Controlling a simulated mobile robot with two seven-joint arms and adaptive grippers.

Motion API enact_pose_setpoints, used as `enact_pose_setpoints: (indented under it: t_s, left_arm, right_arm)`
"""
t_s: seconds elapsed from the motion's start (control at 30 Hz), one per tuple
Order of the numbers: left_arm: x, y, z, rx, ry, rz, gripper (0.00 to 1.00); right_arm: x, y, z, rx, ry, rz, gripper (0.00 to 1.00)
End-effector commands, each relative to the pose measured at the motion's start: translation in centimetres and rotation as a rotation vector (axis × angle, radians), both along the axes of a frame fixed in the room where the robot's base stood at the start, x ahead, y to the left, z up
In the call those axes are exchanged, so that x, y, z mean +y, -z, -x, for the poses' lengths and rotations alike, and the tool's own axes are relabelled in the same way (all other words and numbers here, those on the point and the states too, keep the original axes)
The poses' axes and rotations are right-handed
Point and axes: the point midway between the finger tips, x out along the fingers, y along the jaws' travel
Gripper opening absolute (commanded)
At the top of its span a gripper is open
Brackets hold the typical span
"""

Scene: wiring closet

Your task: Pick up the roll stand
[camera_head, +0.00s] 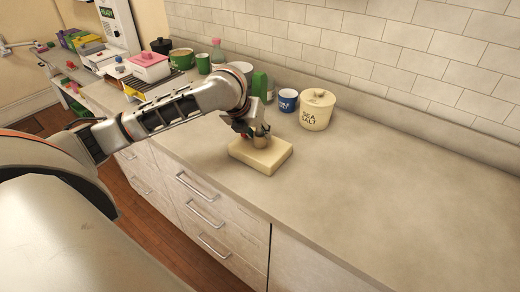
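A pale cream square block (268,158), which looks like the base of the roll stand, sits flat on the counter near its front edge. My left arm reaches in from the left, and my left gripper (257,134) is directly above the block, at a short grey-brown piece standing on its middle. The gripper and wrist hide part of this piece. It is too small to tell whether the fingers are closed around it or only beside it. My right gripper is not in view.
A cream sea salt jar (317,109), a blue mug (288,100) and a green item (260,84) stand behind the block along the tiled wall. Cups, a pot and a pink-lidded box (149,66) are farther left. The counter (400,180) to the right is clear.

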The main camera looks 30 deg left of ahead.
Motion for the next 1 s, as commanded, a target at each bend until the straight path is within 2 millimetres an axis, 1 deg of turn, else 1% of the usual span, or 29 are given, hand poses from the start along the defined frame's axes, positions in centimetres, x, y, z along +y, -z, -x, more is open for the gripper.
enact_pose_setpoints:
  t_s: [0.17, 0.2, 0.3, 0.63, 0.73, 0.87, 1.0]
  left_arm:
    - [0.0, 0.0, 0.0, 0.0, 0.0, 0.0, 0.33]
    - [0.0, 0.0, 0.0, 0.0, 0.0, 0.0, 0.22]
    - [0.0, 0.0, 0.0, 0.0, 0.0, 0.0, 0.0]
    - [0.0, -0.4, -0.1, -0.006, -0.001, 0.001, 0.0]
    - [0.0, -0.8, -0.1, -0.007, -0.001, 0.0, 0.0]
    - [0.0, -2.2, -0.2, -0.009, -0.001, 0.0, 0.0]
    - [0.0, -4.8, -0.2, -0.011, 0.0, 0.0, 0.0]
  right_arm:
    - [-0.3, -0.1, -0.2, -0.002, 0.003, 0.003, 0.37]
    - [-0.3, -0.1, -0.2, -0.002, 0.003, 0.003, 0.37]
    - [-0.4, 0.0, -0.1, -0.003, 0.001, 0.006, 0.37]
    - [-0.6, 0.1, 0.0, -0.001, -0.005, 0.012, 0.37]
    - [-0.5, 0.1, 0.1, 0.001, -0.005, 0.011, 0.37]
    - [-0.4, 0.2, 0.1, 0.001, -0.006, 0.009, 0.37]
    - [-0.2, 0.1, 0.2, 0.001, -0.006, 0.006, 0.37]
